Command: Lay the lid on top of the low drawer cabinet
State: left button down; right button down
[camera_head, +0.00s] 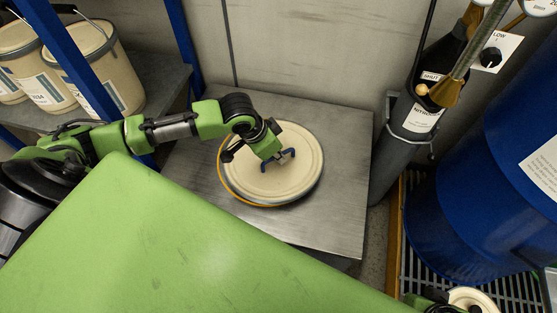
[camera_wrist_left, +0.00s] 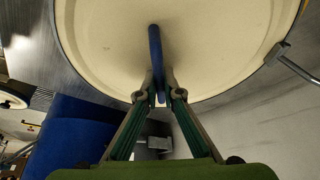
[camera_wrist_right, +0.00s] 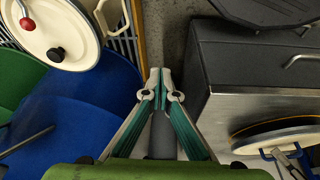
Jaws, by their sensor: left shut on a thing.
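The lid (camera_head: 265,185) is a round cream disc with an orange edge and a blue handle (camera_head: 282,163). In the head view it lies over the metal top of the low drawer cabinet (camera_head: 335,215). My left gripper (camera_head: 280,157) is above the lid, shut on the blue handle. The left wrist view shows the handle (camera_wrist_left: 155,50) between the fingers. In the right wrist view the lid (camera_wrist_right: 290,137) is at or just above the cabinet top; I cannot tell whether it touches. My right gripper (camera_wrist_right: 160,75) is shut and empty, beside the cabinet (camera_wrist_right: 225,65).
Cream pails (camera_head: 105,75) stand on a shelf at the left, behind a blue post (camera_head: 185,45). A dark gas cylinder (camera_head: 420,105) stands right of the cabinet. A large blue drum (camera_head: 470,190) is at the far right. Bare cabinet top surrounds the lid.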

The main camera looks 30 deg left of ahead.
pick_arm(q)
jog(key=shift+f, duration=0.65)
jog(key=shift+f+b, duration=0.35)
jog(key=shift+f, duration=0.1)
pick_arm(e)
jog(key=shift+s+r, duration=0.25)
jog(key=shift+r, duration=0.25)
pick_arm(q)
jog(key=c, duration=2.2)
grip_release()
